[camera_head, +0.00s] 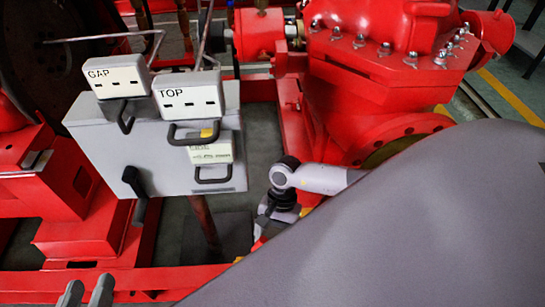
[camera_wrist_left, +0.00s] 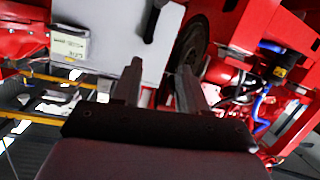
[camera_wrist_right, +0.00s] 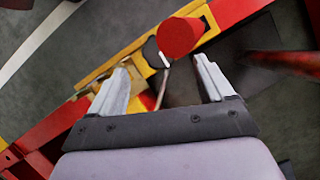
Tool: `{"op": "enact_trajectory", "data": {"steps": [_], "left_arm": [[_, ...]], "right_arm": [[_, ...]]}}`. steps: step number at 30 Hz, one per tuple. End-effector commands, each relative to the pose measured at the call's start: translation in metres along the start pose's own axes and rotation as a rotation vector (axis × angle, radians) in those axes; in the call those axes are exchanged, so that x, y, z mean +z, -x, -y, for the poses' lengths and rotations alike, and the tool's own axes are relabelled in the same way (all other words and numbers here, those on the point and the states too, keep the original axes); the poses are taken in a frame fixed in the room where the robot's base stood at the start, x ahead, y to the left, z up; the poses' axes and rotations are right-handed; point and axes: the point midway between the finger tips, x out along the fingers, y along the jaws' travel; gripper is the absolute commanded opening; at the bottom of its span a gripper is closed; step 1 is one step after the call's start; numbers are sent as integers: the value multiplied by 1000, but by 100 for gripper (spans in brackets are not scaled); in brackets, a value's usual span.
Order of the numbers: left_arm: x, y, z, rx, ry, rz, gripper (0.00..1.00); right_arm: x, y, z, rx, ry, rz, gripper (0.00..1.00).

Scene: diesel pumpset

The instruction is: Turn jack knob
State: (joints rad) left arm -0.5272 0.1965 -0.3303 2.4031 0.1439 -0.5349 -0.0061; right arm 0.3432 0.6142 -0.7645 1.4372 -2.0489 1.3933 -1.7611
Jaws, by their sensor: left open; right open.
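A red round knob (camera_wrist_right: 179,37) shows in the right wrist view, beside a yellow bracket-like part (camera_wrist_right: 134,62) and a thin metal rod; I take it for the jack knob. My right gripper (camera_wrist_right: 166,75) is open, with the knob ahead of its fingertips and no contact visible. In the head view, my right wrist reaches down beside the grey box, and its fingers cannot be made out. My left gripper (camera_head: 88,290) is open and empty at the lower left of the head view. In the left wrist view its two fingers (camera_wrist_left: 160,75) are apart.
A grey box (camera_head: 160,150) with black handles and white GAP and TOP cases stands left of centre. Red machine housing (camera_head: 385,35) fills the back right. Red frame beams (camera_head: 130,278) border the area. A red bar (camera_wrist_right: 290,62) lies right of my right gripper.

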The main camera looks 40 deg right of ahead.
Motion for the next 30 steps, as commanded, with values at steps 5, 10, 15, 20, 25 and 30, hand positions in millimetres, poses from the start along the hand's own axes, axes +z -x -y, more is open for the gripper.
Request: {"op": "enact_trajectory", "data": {"steps": [5,10,15,20,25,30], "left_arm": [[4,4,5,-21,-52,-32,43],[2,8,8,-36,-93,-57,43],[0,10,9,-43,-110,-70,43],[-1,11,9,-44,-111,-71,43],[-1,11,9,-43,-111,-71,43],[-2,11,9,-43,-111,-71,43]], "right_arm": [[0,-33,0,0,-1,5,81],[0,-52,0,0,-3,4,81],[1,-59,0,0,-2,2,81],[1,-58,0,0,-1,2,81],[1,-58,0,0,-1,2,42],[1,-58,0,0,-2,2,26]]}}
